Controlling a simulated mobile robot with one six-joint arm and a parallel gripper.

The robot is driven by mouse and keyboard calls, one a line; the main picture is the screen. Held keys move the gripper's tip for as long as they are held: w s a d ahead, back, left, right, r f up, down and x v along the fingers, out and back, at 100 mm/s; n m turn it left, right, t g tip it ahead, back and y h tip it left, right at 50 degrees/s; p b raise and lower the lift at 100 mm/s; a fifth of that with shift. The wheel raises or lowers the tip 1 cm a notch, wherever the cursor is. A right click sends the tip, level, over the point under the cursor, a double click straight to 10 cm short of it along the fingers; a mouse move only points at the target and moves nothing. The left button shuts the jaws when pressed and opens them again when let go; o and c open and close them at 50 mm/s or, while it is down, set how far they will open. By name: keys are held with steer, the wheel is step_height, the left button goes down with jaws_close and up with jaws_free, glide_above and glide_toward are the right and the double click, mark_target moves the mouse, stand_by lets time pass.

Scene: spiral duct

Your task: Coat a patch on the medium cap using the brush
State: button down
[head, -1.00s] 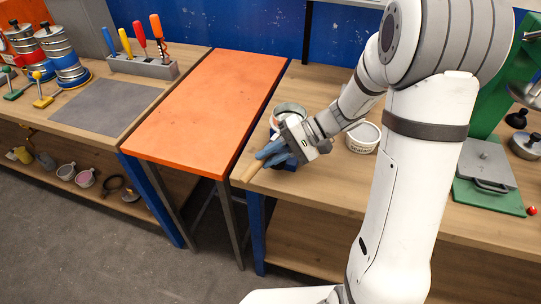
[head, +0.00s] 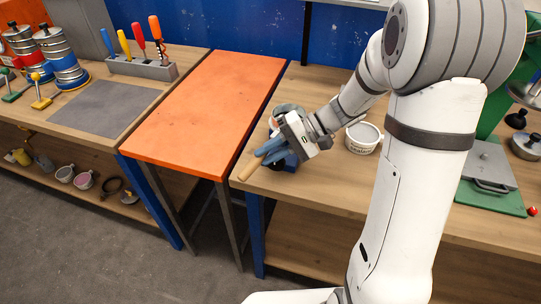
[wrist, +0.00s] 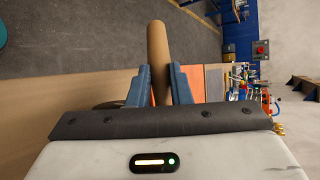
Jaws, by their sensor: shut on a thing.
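My gripper (head: 264,153) is shut on the wooden handle of the brush (head: 249,169), over the front left part of the right bench. The handle points down and left in the head view. In the wrist view the handle (wrist: 157,45) stands between my blue fingers (wrist: 160,88). The bristle end is hidden. A grey round metal piece (head: 288,108), possibly the medium cap, shows just behind my gripper and is mostly hidden by it. A blue part (head: 291,163) shows below the gripper. A white tub of sealant (head: 362,139) stands on the bench right of my gripper.
An orange-topped table (head: 208,110) stands left of the right bench and is clear. A green board with a metal plate (head: 486,166) lies at right.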

steer(key=shift+r, duration=0.15)
steer(key=s+a+b, duration=0.1)
steer(key=s+a, duration=0.1)
steer(key=s, duration=0.3)
steer(key=shift+s+b, duration=0.35)
steer(key=shift+s, duration=0.1)
stand_by(0.3)
steer(key=s, duration=0.1)
steer(key=s+a, duration=0.1)
steer(key=shift+s+b, duration=0.35)
steer(key=shift+w, duration=0.1)
stand_by(0.5)
steer(key=shift+n+g, duration=0.3)
steer(key=shift+g, duration=0.5)
steer(key=shift+w+d, duration=0.5)
steer(key=shift+w, duration=0.7)
steer(key=shift+w+d, duration=0.55)
steer(key=shift+w, duration=0.7)
steer(key=shift+w+d, duration=0.5)
steer(key=shift+w, duration=0.7)
steer(key=shift+w+d+p, duration=0.25)
steer(key=shift+w+p, duration=0.05)
steer(key=shift+w, duration=0.5)
